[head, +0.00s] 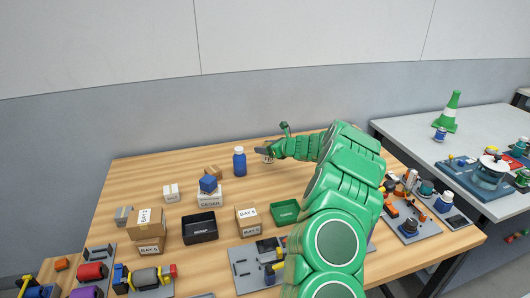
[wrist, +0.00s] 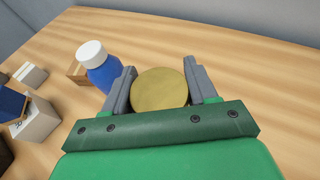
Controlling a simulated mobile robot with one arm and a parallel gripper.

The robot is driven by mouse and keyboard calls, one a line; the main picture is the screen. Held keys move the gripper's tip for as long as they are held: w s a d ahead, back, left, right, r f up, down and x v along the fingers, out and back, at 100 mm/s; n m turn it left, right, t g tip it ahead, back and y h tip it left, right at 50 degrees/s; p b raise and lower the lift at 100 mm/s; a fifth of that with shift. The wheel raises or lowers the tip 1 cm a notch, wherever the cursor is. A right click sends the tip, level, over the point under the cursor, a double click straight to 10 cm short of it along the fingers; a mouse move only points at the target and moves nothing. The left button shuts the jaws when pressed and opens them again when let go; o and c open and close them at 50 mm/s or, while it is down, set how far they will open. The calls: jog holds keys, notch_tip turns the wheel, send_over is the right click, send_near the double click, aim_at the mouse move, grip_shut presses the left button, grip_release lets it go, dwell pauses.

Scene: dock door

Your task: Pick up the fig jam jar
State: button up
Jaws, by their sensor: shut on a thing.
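In the wrist view a jar with a round gold lid (wrist: 160,89) stands between the two grey fingers of my gripper (wrist: 160,84), seen from above. The fingers are shut on it, one on each side. Its body and label are hidden under the lid, so I cannot read that it is fig jam. In the head view my gripper (head: 267,151) is at the far part of the wooden table, right of a blue bottle. The jar is small and mostly hidden there, and I cannot tell whether it touches the table.
The blue bottle with a white cap (head: 239,162) stands close left of my gripper. Cardboard boxes (head: 146,222), a black bin (head: 200,227) and a green tray (head: 286,212) are nearer. A grey wall (head: 200,110) rises behind the table (head: 140,172).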

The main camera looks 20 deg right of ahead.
jog(key=s+r, duration=0.2)
jog(key=r, duration=0.1)
jog(key=s+r, duration=0.1)
jog(key=s, duration=0.1)
jog(key=shift+a+r, duration=0.2)
jog(key=shift+a, duration=0.1)
jog(key=s+a+r, duration=0.1)
jog(key=s+r, duration=0.2)
jog(key=s, duration=0.5)
jog(key=shift+s+r, duration=0.15)
jog(key=shift+r, duration=0.1)
